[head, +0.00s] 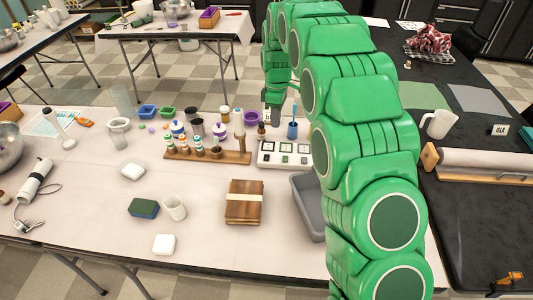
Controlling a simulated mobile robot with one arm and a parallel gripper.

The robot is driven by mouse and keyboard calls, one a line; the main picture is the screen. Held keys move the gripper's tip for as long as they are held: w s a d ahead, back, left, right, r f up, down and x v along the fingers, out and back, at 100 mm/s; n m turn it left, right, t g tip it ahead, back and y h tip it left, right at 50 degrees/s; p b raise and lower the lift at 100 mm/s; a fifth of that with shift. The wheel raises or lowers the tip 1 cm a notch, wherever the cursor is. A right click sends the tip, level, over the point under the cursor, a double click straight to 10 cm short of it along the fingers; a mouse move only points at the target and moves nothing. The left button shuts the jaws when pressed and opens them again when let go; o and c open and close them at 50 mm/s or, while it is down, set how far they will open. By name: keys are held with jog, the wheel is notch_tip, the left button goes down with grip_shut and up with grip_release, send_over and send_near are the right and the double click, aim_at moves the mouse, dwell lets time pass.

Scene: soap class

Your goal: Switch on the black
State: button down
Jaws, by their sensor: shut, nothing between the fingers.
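A white device (262,163) with a row of small square switches along its top and dark marks along its front lies on the pale table. The switches are too small to tell which one is black or whether any is on. My gripper (275,118) is shut and empty, pointing down above the back of the device. I cannot tell whether it touches anything. My green arm passes just right of the device.
A wooden rack (207,155) of small bottles stands left of the device. A blue cup-like holder (292,131) is close behind it. A grey bin (307,205) and a stack of wooden boards (244,202) are nearer. The front left table has free room.

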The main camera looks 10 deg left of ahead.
aim_at(266, 159)
jog(key=shift+n, duration=0.8)
jog(key=a+f, duration=0.1)
jog(key=f, duration=0.4)
jog(key=w+a+f, duration=0.1)
jog(key=f, duration=0.5)
jog(key=a+f, duration=0.1)
jog(key=f, duration=0.5)
jog(key=shift+w+a+f, duration=0.1)
jog(key=shift+w+f, duration=0.05)
jog(key=shift+f, duration=0.05)
